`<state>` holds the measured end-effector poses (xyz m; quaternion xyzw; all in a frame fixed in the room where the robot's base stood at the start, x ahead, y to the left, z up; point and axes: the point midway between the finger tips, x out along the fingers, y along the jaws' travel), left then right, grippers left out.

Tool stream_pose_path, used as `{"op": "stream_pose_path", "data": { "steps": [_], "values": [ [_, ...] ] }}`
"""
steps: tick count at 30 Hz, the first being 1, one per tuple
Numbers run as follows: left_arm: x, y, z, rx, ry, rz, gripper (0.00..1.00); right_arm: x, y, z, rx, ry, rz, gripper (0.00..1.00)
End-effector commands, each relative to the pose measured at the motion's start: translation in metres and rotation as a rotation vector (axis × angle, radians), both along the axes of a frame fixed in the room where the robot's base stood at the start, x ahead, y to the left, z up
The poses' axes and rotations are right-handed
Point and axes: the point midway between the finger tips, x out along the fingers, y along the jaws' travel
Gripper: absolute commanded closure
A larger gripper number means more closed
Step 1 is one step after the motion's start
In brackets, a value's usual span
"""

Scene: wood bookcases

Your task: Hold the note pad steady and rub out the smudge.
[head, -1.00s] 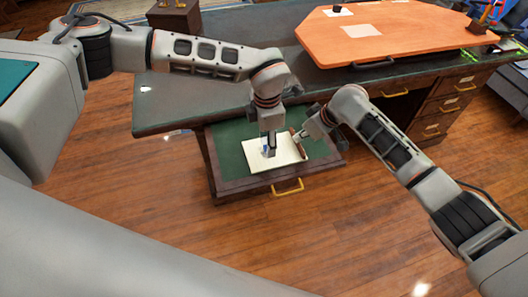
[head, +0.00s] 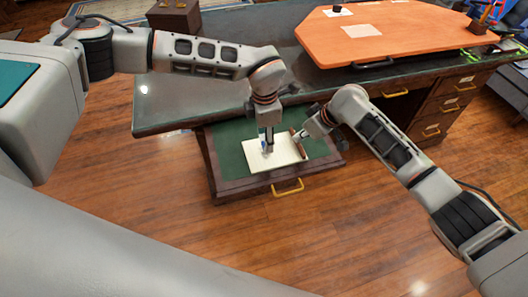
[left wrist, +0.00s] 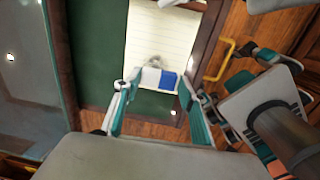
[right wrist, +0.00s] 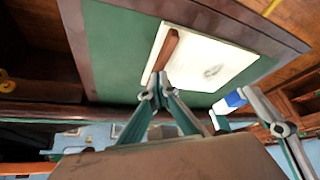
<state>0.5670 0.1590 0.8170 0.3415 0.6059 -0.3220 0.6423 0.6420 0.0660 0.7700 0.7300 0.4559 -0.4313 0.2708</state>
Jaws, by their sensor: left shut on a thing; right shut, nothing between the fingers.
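A cream note pad (head: 286,156) with a brown strip (right wrist: 168,50) along one edge lies in the open, green-lined drawer (head: 232,158). A grey ring-like smudge (right wrist: 213,71) shows on the pad in the right wrist view, and also in the left wrist view (left wrist: 155,61). My left gripper (head: 268,149) is shut on a white and blue eraser (left wrist: 168,80), over the pad beside the smudge. I cannot tell if the eraser touches the paper. My right gripper (right wrist: 157,88) is shut and empty, its tips at the pad's brown-strip edge; firm contact is unclear.
The drawer has a yellow handle (head: 288,187) and raised wooden walls around the pad. The dark desktop (head: 180,97) lies behind it, with an orange board (head: 410,35) at the right. Wood floor (head: 200,240) is open in front.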

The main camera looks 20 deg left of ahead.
Motion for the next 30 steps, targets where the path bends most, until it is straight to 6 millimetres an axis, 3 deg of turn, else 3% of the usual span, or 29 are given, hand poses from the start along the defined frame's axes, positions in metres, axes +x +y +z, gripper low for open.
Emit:
{"op": "stream_pose_path", "data": {
  "steps": [1, 21, 30],
  "values": [
    [0.004, 0.003, -0.001, 0.001, -0.001, 0.001, 0.76, -0.004, -0.005, -0.01, -0.015, 0.011, 0.0, 1.0],
    [0.036, 0.024, -0.005, 0.0, -0.001, 0.002, 0.76, -0.004, -0.005, -0.01, -0.015, 0.01, -0.001, 1.0],
    [0.041, 0.028, -0.008, 0.001, 0.001, 0.0, 0.76, -0.004, -0.005, -0.01, -0.015, 0.01, -0.001, 1.0]
  ]
}}
